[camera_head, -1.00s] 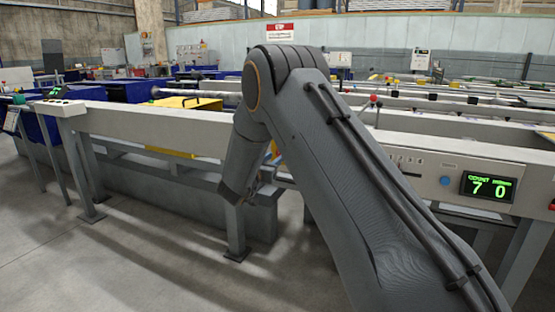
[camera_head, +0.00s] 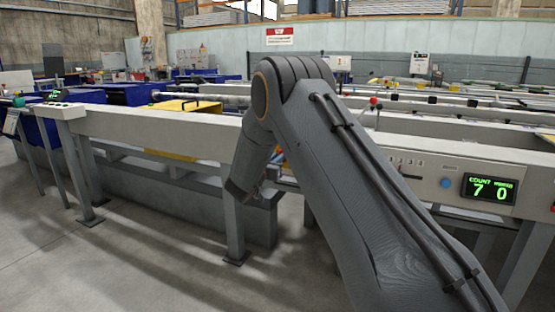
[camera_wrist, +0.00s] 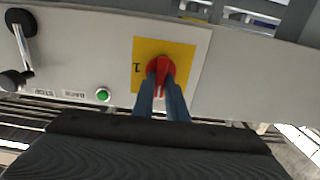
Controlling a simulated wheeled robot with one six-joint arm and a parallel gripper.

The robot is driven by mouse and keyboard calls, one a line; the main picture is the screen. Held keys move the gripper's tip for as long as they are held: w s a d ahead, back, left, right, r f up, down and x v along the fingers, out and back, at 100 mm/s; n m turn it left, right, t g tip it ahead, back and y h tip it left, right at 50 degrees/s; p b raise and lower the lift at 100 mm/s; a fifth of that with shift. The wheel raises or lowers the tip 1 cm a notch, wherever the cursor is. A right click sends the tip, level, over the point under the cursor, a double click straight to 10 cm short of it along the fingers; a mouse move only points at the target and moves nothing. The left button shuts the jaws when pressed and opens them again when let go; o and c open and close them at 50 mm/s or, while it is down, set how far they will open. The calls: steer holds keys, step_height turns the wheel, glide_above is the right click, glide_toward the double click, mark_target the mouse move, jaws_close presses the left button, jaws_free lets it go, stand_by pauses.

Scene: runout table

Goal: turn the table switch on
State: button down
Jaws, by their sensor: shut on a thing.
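The table switch (camera_wrist: 158,66) is a red rotary knob on a yellow square plate (camera_wrist: 180,50), fixed to a pale panel. It shows in the wrist view, and a "1" is printed to the left of the knob. The knob's grip stands about upright in the picture, not pointing at the "1". My gripper (camera_wrist: 165,88) is shut on the knob, with a blue-grey finger on each side of it. In the head view my arm hides the switch, and the gripper's hold cannot be made out there.
In the wrist view a green button (camera_wrist: 102,95) sits left of the switch, beside "BACK" and "STOP" lettering, and a black-knobbed handle (camera_wrist: 22,48) is further left. In the head view a count display (camera_head: 489,188) and blue button (camera_head: 446,183) are on the table's right side.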

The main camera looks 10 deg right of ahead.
steer(key=shift+s+d+f+m, duration=0.1)
steer(key=shift+f+m, duration=0.05)
steer(key=shift+m, duration=2.85)
steer(key=shift+s+d+f+m, duration=0.1)
steer(key=shift+d+m, duration=0.05)
steer(key=shift+m, duration=2.85)
steer(key=shift+s+d+f+m, duration=0.1)
steer(key=shift+f+m, duration=0.05)
steer(key=shift+m, duration=2.85)
steer(key=c, duration=1.8)
jaws_free()
steer(key=shift+o, duration=0.2)
